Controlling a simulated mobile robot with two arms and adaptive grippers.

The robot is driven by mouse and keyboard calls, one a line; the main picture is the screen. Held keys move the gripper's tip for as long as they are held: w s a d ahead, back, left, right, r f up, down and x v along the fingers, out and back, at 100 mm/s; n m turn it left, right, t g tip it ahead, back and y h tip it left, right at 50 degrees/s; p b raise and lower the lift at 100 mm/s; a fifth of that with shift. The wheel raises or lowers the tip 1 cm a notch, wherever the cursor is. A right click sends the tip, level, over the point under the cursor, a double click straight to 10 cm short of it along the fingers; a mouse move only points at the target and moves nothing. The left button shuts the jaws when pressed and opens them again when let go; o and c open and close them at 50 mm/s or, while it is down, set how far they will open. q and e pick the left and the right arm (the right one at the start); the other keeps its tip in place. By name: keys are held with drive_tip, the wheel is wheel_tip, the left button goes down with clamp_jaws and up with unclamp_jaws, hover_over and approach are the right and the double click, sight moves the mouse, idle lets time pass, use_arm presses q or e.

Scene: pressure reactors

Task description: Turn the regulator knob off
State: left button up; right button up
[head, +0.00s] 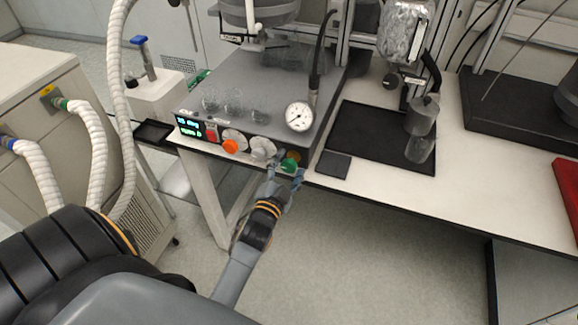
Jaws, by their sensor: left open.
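The grey regulator unit (255,85) stands on the bench, its front panel towards me. The panel carries a lit green display (188,126), a red switch (211,135), an orange knob (230,147), a pale grey knob (262,147) and a green knob (290,163). Which one is the regulator knob is not marked legibly. My left gripper (286,174) is open at the green knob, its fingers on either side of the knob's lower part. I cannot tell whether they touch it. My right gripper is out of view.
A round dial gauge (299,116) stands above the panel's right end. A black mat (365,130) with glass and metal vessels lies right of the unit. White ribbed hoses (98,150) hang at the left. The floor before the bench is clear.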

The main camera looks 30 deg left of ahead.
use_arm(q)
drive_tip(key=v, duration=0.7)
drive_tip(key=shift+s, duration=0.25)
drive_tip(key=s+d+f+n+g+h, duration=0.1)
drive_tip(key=s+d+f+g, duration=0.15)
drive_tip(key=f, duration=0.75)
drive_tip(key=s+d+f+g+h, duration=0.2)
drive_tip(key=s+d+f, duration=0.1)
drive_tip(key=f, duration=0.6)
drive_tip(key=s+d+f+n+g+h, duration=0.1)
drive_tip(key=s+d+f+g, duration=0.15)
drive_tip(key=f, duration=0.75)
drive_tip(key=s+f+g, duration=0.3)
drive_tip(key=s+f, duration=0.3)
drive_tip(key=s, duration=0.3)
drive_tip(key=s+f+n+g, duration=0.1)
drive_tip(key=s+f+g, duration=0.2)
drive_tip(key=s+f, duration=0.3)
drive_tip(key=s+a+f+g, duration=0.1)
drive_tip(key=s+f+g, duration=0.2)
drive_tip(key=s+f, duration=0.4)
drive_tip(key=s, duration=0.6)
drive_tip(key=shift+s+n, duration=0.35)
drive_tip(key=shift+n, duration=0.05)
